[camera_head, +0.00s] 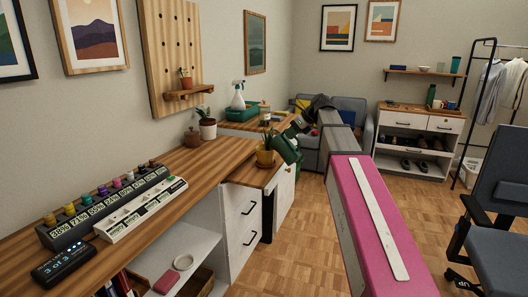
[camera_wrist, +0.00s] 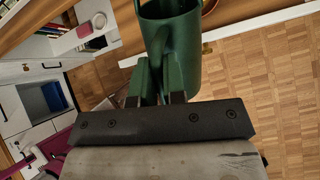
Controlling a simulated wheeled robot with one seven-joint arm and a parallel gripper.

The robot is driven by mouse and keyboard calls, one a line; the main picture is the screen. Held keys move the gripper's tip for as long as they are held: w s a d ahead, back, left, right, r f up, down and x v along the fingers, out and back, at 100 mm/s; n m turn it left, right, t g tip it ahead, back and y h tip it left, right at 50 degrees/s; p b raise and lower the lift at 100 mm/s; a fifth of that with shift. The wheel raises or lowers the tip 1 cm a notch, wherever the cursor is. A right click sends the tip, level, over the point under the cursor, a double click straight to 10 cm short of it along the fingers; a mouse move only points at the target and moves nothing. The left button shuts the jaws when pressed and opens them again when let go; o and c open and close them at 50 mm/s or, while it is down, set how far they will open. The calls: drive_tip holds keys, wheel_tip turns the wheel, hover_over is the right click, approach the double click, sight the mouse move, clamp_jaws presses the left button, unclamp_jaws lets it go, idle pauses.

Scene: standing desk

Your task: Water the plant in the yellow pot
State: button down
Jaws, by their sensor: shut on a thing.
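In the wrist view my gripper (camera_wrist: 160,98) is shut on the can's handle, and the can's body (camera_wrist: 183,50) is just beyond the fingers. The can's spout is not clear.
A white pot with a plant (camera_head: 207,128) and a small brown object (camera_head: 192,138) stand on the desk near the wall. A spray bottle (camera_head: 238,97) and a green tray (camera_head: 246,112) are behind. An office chair (camera_head: 497,205) stands right; open wooden floor (camera_head: 295,215) lies between.

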drive_tip(key=shift+w+a+r+g+h, duration=0.3)
drive_tip(key=shift+a+r+h, duration=0.1)
drive_tip(key=shift+r, duration=0.2)
drive_tip(key=shift+w+a, duration=0.15)
drive_tip(key=shift+w+a+r+p, duration=0.1)
drive_tip(key=shift+w+a+p, duration=0.25)
drive_tip(key=shift+a, duration=0.15)
idle(0.3)
drive_tip(key=shift+w+a+r+g+h+p, duration=0.3)
drive_tip(key=shift+a+r+h+p, duration=0.1)
drive_tip(key=shift+h+p, duration=0.3)
idle(1.6)
